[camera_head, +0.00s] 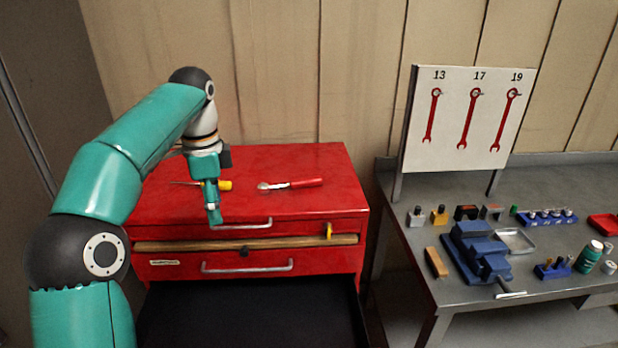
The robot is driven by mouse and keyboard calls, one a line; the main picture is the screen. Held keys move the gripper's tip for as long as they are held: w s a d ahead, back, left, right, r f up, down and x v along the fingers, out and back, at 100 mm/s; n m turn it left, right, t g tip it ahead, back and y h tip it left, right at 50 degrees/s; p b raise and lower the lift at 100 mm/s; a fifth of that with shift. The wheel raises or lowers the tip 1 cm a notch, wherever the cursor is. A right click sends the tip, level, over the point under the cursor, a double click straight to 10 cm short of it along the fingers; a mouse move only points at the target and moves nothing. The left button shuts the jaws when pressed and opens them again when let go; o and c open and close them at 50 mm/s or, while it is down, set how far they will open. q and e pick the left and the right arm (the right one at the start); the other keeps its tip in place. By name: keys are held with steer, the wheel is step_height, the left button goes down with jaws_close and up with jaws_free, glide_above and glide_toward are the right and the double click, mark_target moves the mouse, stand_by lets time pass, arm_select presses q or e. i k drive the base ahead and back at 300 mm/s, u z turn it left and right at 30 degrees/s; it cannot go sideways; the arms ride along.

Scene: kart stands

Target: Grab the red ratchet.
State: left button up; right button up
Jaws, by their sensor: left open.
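The red ratchet (298,183) lies on top of the red tool cabinet (300,158), its silver head to the left and its red handle to the right. My left gripper (214,214) points down over the front left part of the cabinet top. It is open, apart from the ratchet and to its left, with nothing seen between its fingers. My right gripper is out of view.
A yellow-handled screwdriver (224,185) lies behind my left gripper. A drawer (250,315) stands open below. A grey workbench (420,262) at the right bears a blue vise (478,250) and small parts. Red wrenches hang on a white board (450,145).

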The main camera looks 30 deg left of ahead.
mark_target(264, 188)
steer(key=i, duration=1.2)
steer(key=u, duration=0.05)
